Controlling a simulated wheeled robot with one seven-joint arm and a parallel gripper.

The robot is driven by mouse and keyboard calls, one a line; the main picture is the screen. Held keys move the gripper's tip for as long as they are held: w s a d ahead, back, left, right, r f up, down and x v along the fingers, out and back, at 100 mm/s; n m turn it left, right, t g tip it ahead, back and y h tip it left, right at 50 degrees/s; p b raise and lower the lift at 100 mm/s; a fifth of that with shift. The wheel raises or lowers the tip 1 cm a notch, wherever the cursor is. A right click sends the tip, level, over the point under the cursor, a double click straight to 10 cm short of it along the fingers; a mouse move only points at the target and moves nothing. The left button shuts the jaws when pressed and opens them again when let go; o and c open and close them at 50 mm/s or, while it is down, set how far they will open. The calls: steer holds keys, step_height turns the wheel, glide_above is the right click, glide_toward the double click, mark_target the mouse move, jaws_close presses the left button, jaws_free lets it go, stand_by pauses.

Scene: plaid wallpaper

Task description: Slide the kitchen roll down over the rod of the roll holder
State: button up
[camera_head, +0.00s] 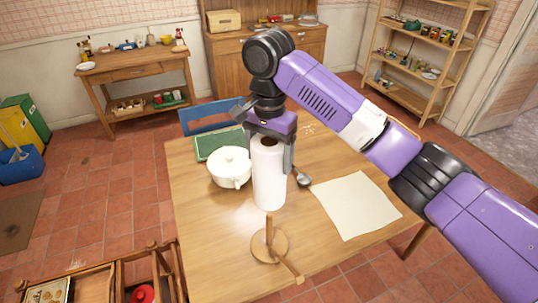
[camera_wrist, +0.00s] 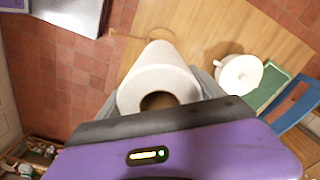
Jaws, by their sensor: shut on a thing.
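The white kitchen roll (camera_head: 268,178) is upright, with my gripper (camera_head: 270,138) shut on its upper part from behind. The roll also shows in the wrist view (camera_wrist: 158,75), with its open core facing the camera. The wooden roll holder (camera_head: 270,243) stands near the table's front edge, with a round base, an upright rod and a bar reaching to the lower right. The roll is behind the rod and apart from it in the head view. Whether the roll's lower end touches the table, I cannot tell. The rod is not clearly visible in the wrist view.
A white lidded pot (camera_head: 230,168) stands close left of the roll on the wooden table (camera_head: 205,240). A green board (camera_head: 219,143) lies behind the pot. A ladle (camera_head: 303,178) and a cream cloth (camera_head: 357,205) lie to the right. A blue chair (camera_head: 208,115) is behind the table.

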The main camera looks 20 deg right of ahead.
steer(key=shift+f, duration=0.15)
steer(key=b, duration=0.2)
glide_toward(269, 214)
steer(key=shift+s+f+b, duration=0.1)
steer(key=shift+f+b, duration=1.55)
steer(key=shift+f, duration=3.95)
steer(key=o, duration=2)
steer(key=shift+o, duration=0.2)
steer(key=shift+r+b, duration=0.55)
steer(key=shift+r, duration=3.35)
steer(key=shift+s+a, duration=0.1)
